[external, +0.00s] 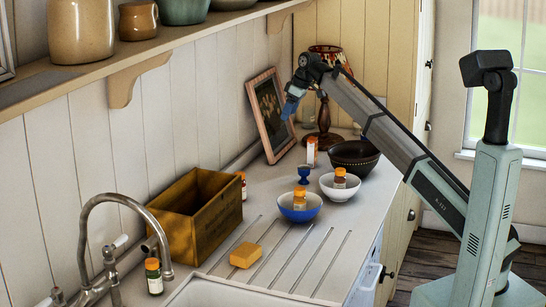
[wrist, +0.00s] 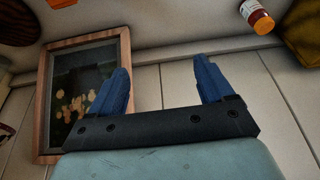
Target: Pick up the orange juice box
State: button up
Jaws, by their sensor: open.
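No thing in view is clearly an orange juice box. A small white container with an orange top (external: 312,152) stands on the counter in front of the lamp, too small to identify. Other orange-topped bottles stand in the blue bowl (external: 299,197), in the white bowl (external: 340,178), beside the crate (external: 243,185) and near the tap (external: 153,275). My gripper (external: 291,102) is open and empty, raised above the counter near the picture frame. In the wrist view, its blue fingers (wrist: 162,88) are apart with only wall between them.
The picture frame (external: 268,115) leans on the wall; it also shows in the wrist view (wrist: 48,85). A lamp (external: 324,122), dark bowl (external: 355,158), blue cup (external: 304,176), wooden crate (external: 196,238) and orange-yellow block (external: 245,255) stand on the counter. A shelf (external: 140,45) hangs above.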

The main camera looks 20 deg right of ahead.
jog(key=w+d, duration=0.3)
jog(key=d, duration=1.3)
send_near(313, 138)
jog(key=x, duration=0.4)
jog(key=s+x, duration=0.1)
jog(key=x, duration=0.2)
jog(key=shift+a, duration=0.3)
jog(key=shift+w+d+x, duration=0.15)
jog(key=shift+w+x, duration=0.05)
jog(key=shift+x, duration=1.2)
jog(key=shift+w+d+x, duration=0.1)
jog(key=shift+w+x, duration=0.1)
jog(key=shift+x, duration=1.2)
jog(key=c, duration=1.2)
